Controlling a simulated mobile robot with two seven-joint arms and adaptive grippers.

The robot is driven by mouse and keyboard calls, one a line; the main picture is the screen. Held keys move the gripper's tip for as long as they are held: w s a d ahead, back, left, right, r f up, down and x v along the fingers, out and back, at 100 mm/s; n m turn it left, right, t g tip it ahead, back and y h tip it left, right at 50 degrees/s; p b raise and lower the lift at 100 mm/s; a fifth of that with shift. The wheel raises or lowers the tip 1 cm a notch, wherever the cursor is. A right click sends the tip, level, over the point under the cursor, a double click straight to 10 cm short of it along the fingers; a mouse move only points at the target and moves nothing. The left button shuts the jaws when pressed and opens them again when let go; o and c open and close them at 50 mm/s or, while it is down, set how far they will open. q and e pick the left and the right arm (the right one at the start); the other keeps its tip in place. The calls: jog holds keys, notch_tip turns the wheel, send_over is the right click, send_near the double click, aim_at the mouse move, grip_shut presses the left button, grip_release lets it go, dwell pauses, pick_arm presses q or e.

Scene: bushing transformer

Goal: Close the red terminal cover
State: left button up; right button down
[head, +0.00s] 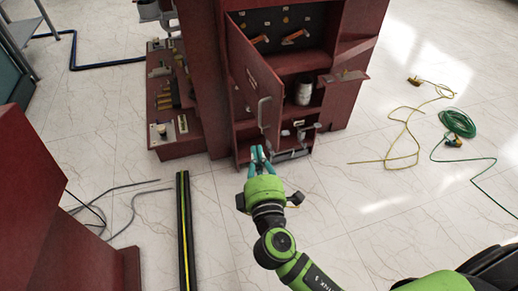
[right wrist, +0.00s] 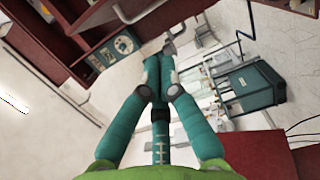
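The red terminal cover (head: 254,82) is a hinged door on the red cabinet (head: 198,60). It stands open and swung outward, so the compartment (head: 290,40) behind it shows. A pale upright handle (head: 264,113) is on the cover. My right gripper (head: 261,150) is low in front of the cabinet, just below the handle in the head view. In the right wrist view its teal fingers (right wrist: 158,72) come together, and I see nothing held between them. Contact with the cover cannot be made out. My left gripper is not in view.
A black and yellow strip (head: 186,230) and grey cables lie on the left floor. A yellow cable (head: 406,130) and green coil (head: 457,123) lie at right. Red structure (head: 50,220) fills the lower left.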

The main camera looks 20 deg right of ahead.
aim_at(261, 116)
jog(key=w+d, duration=0.1)
jog(key=w, duration=0.2)
jog(key=w+d+p, duration=0.1)
jog(key=w, duration=0.2)
jog(key=w+d+p, duration=0.1)
jog(key=w+d, duration=0.1)
jog(key=w, duration=0.2)
jog(key=shift+d, duration=0.1)
jog(key=shift+d+f, duration=0.1)
jog(key=shift+d, duration=0.4)
jog(key=shift+d, duration=0.1)
